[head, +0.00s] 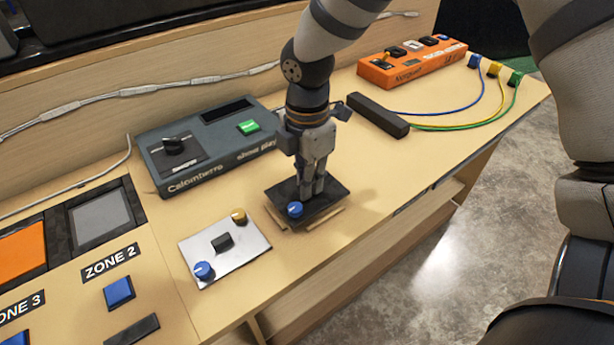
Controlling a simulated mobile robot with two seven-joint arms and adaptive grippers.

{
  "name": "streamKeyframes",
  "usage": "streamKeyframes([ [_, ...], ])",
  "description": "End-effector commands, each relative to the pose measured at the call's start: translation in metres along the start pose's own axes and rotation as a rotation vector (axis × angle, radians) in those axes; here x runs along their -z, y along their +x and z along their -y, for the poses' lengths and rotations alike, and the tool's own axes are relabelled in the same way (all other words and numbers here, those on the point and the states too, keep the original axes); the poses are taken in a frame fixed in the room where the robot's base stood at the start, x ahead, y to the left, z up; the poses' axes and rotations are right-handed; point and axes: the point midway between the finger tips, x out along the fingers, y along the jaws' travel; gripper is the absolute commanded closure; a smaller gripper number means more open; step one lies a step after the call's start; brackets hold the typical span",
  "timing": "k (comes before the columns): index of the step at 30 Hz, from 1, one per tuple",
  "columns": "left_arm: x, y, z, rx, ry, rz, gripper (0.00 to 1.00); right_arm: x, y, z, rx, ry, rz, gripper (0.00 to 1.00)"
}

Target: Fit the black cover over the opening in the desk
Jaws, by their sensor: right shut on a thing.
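The black cover (333,200) is a dark, flat plate with a blue knob (295,209) near its left corner. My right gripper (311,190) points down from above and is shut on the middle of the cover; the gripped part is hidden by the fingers. The cover is roughly level, at or just above the desk (370,220). Pale wooden edges (325,218) show along its front and left sides. The opening itself is hidden, so I cannot tell whether the cover is seated in it. My left gripper is not in view.
A silver plate (245,255) with two knobs and a black handle lies left of the cover. A grey console box (210,145) stands behind it. A black bar (378,115), an orange box (412,65) and coloured cables are farther right. The desk's front edge is close.

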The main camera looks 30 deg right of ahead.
Motion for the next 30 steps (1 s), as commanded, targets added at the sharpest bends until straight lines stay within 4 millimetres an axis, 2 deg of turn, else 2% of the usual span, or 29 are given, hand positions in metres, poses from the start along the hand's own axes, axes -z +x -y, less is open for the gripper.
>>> streamKeyframes([
  [30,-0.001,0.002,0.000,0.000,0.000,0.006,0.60,0.000,0.012,0.000,0.000,0.000,0.000,1.00],
])
